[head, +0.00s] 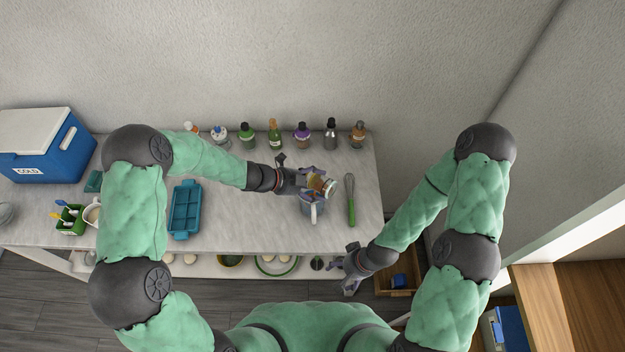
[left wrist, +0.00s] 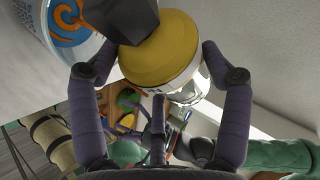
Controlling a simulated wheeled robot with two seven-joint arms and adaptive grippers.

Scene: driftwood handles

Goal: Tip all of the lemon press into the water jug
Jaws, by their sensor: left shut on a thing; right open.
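The lemon press (head: 317,182) is a small yellow and whitish vessel, held tilted over the water jug. It also shows in the left wrist view (left wrist: 165,55), with a round yellow face and a pale clear part beyond. My left gripper (head: 308,179) is shut on it, one finger on each side. The water jug (head: 311,206) stands on the counter just below, blue with an orange pattern and a pale handle towards me. Its swirl pattern shows in the left wrist view (left wrist: 72,22). The jug's inside is mostly hidden. My right gripper (head: 346,270) is open and empty off the counter's front edge.
A green-handled whisk (head: 351,203) lies right of the jug. Several bottles (head: 302,132) line the wall behind. A teal tray (head: 185,209) lies to the left, with a blue cooler (head: 50,147) farther left. A lower shelf holds bowls and plates.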

